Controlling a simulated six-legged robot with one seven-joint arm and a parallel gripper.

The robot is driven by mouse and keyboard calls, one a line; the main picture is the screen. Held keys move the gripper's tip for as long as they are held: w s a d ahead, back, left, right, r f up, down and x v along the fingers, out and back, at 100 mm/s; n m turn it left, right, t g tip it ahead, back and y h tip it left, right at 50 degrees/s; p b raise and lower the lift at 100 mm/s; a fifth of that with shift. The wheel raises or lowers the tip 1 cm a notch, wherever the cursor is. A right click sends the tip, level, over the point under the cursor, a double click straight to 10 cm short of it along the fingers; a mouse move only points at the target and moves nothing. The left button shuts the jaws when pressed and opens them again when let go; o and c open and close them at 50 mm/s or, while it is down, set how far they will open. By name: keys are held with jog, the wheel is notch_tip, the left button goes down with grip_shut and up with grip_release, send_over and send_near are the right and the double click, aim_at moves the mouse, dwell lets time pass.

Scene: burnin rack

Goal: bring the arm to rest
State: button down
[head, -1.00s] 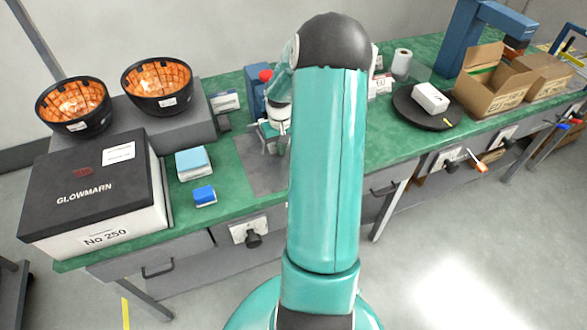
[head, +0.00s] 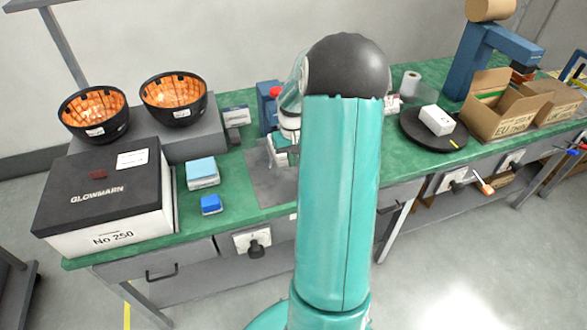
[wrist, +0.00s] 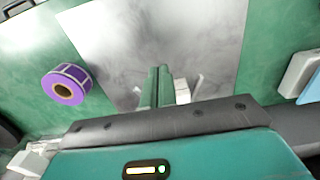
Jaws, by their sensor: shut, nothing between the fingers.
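My arm (head: 340,190) rises in the middle of the head view and reaches over the green bench (head: 240,183). My gripper is mostly hidden behind my arm there. In the wrist view my gripper (wrist: 159,72) is shut, its two green fingers side by side with nothing between them. It points at the grey mat (wrist: 203,30), which also shows in the head view (head: 266,182). I cannot tell how high it is above the mat. A whitish piece (wrist: 182,92) shows beside the fingers.
A purple label roll (wrist: 65,86) lies left of the mat in the wrist view. In the head view a GLOWMARN box (head: 110,200), two orange-lined bowls (head: 172,98) and a blue block (head: 211,205) stand left. A black turntable (head: 432,134) and cardboard boxes (head: 500,115) stand right.

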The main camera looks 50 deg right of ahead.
notch_tip(320, 180, up, 5)
jog(key=shift+w+r, duration=0.1)
dwell(0.3)
jog(key=a+r+n+t+h, duration=0.1)
jog(key=a+r, duration=0.5)
jog(key=a, duration=0.4)
jog(key=a+r+n+t+h, duration=0.1)
jog(key=a+r+n, duration=0.1)
jog(key=a+r, duration=0.6)
jog(key=s+a+r+n+t+y, duration=0.1)
jog(key=s+a, duration=0.5)
jog(key=a, duration=0.3)
jog(key=s+a+r+n+t+y, duration=0.1)
jog(key=s+a, duration=0.4)
jog(key=a, duration=0.5)
jog(key=shift+s+r+n+t, duration=0.35)
jog(key=shift+r+n+t, duration=0.25)
jog(key=shift+r+t, duration=0.15)
